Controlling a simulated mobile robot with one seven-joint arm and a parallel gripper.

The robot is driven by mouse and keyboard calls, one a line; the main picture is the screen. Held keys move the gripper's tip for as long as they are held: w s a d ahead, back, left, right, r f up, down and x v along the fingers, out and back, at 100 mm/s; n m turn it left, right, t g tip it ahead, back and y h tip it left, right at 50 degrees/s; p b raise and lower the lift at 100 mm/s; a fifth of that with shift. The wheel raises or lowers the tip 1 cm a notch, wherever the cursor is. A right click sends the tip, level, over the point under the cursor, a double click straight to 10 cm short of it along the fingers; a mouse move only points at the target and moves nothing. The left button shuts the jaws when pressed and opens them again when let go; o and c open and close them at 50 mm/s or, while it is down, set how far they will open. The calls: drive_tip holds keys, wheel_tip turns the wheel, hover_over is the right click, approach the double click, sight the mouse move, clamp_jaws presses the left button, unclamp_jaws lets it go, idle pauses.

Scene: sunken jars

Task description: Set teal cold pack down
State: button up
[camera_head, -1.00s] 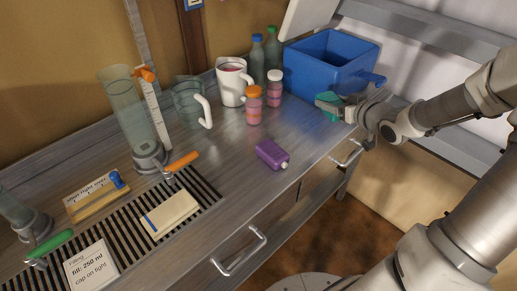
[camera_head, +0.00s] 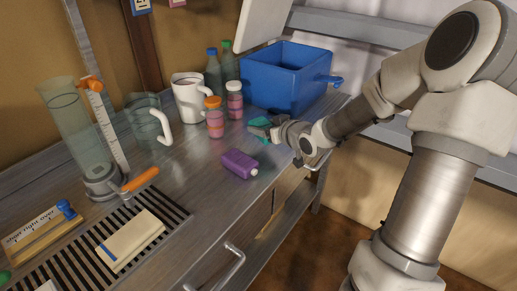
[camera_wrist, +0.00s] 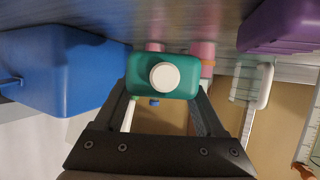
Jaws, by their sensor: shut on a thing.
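The teal cold pack (camera_wrist: 146,75) is a small block with a round white cap, held between the two fingers of my gripper (camera_wrist: 163,95) in the wrist view. In the head view, my gripper (camera_head: 266,130) is over the right part of the metal counter, in front of the blue bin, and the teal pack (camera_head: 259,121) shows only partly behind it. My gripper is shut on the pack. I cannot tell whether the pack touches the counter.
The open blue bin (camera_head: 288,80) stands behind my gripper. A purple pack (camera_head: 239,163) lies in front. Two pink jars (camera_head: 234,103), a white mug (camera_head: 188,97) and two bottles (camera_head: 213,72) stand to the left. The counter (camera_head: 196,190) left of the purple pack is bare.

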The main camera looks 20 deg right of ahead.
sight(260, 148)
drive_tip(key=shift+w+a+f, duration=0.35)
drive_tip(key=shift+a+f, duration=0.1)
drive_tip(key=shift+a, duration=0.15)
drive_tip(key=shift+f+b, duration=1.3)
drive_tip(key=shift+f, duration=0.6)
drive_tip(key=shift+f, duration=0.1)
drive_tip(key=shift+f, duration=0.15)
drive_tip(key=o, duration=1.6)
drive_tip(key=shift+c, duration=0.2)
